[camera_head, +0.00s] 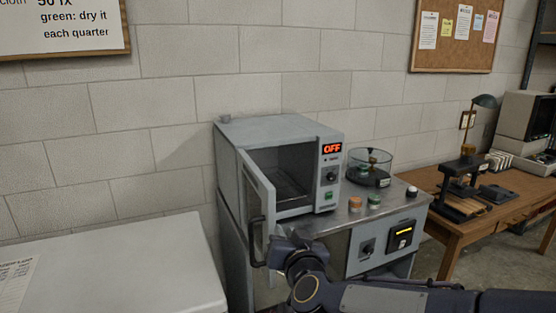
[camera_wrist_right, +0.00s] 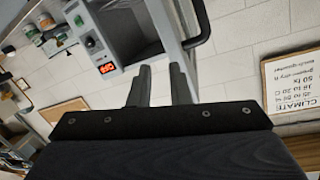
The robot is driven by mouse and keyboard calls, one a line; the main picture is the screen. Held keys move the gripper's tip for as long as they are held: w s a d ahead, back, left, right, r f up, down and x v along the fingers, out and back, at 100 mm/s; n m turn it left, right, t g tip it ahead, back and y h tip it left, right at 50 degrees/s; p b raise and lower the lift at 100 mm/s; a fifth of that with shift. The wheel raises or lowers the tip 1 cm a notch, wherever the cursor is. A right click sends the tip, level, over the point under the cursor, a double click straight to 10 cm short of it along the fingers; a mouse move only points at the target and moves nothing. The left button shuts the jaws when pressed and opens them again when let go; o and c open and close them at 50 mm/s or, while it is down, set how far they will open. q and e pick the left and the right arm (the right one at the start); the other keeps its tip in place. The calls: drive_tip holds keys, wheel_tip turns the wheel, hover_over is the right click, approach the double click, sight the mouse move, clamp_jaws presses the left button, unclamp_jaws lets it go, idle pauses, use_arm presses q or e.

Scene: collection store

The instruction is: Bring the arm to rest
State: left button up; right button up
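My right arm comes in from the lower right in the head view, with its gripper (camera_head: 288,245) in front of the grey oven (camera_head: 270,131), close to the door handle (camera_head: 257,242). I cannot tell from the head view whether it touches the handle. In the right wrist view the two fingers of my right gripper (camera_wrist_right: 158,80) stand apart with nothing between them. The oven (camera_wrist_right: 128,32) and its handle (camera_wrist_right: 201,25) show beyond the fingertips there. The oven door (camera_head: 258,195) stands open, the chamber looks empty, and the display reads OFF. My left gripper is not in view.
The oven stands on a metal-topped cabinet (camera_head: 330,222) with a glass dish (camera_head: 369,165) and several small jars. A white surface (camera_head: 120,265) lies at the left. A wooden desk (camera_head: 460,225) with equipment is at the right. The open door sticks out into the room.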

drive_tip(key=s+d+g+y, duration=0.2)
drive_tip(key=s+d, duration=0.4)
drive_tip(key=d, duration=0.2)
drive_tip(key=s+d+f+g, duration=0.2)
drive_tip(key=s+d+f, duration=0.1)
drive_tip(key=s, duration=0.5)
drive_tip(key=s+d+f+g+h, duration=0.1)
drive_tip(key=s+d+f+g, duration=0.2)
drive_tip(key=s, duration=0.5)
drive_tip(key=s+d+f+g, duration=0.3)
drive_tip(key=s+d+f, duration=0.2)
drive_tip(key=s+f, duration=0.2)
drive_tip(key=shift+s+m+h, duration=0.4)
drive_tip(key=shift+s, duration=0.65)
